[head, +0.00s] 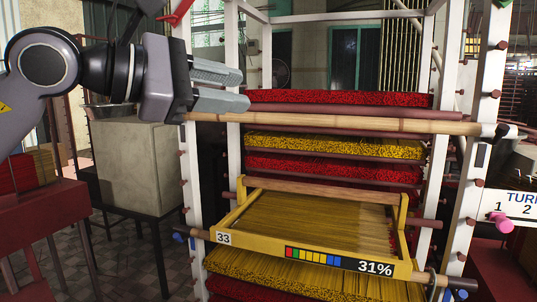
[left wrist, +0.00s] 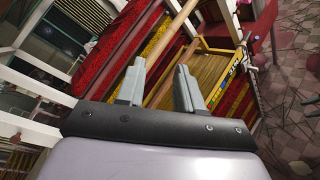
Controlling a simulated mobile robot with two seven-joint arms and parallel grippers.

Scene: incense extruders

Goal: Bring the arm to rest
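My left gripper (head: 244,88) is at the upper left of the rack in the head view, pointing right. Its two grey fingers are parted, with nothing seen held between them. In the left wrist view the open fingers (left wrist: 158,72) point toward the rack's trays. A light wooden pole (head: 330,122) lies across the rack's front, just below the fingers in the head view. I cannot tell whether they touch.
The white-post rack (head: 193,170) holds red and yellow incense layers. A yellow tray (head: 225,236) marked 33 and 31% sticks out at the front. A beige block (head: 140,165) stands on a dark table at left. A pink knob (head: 504,223) is at right.

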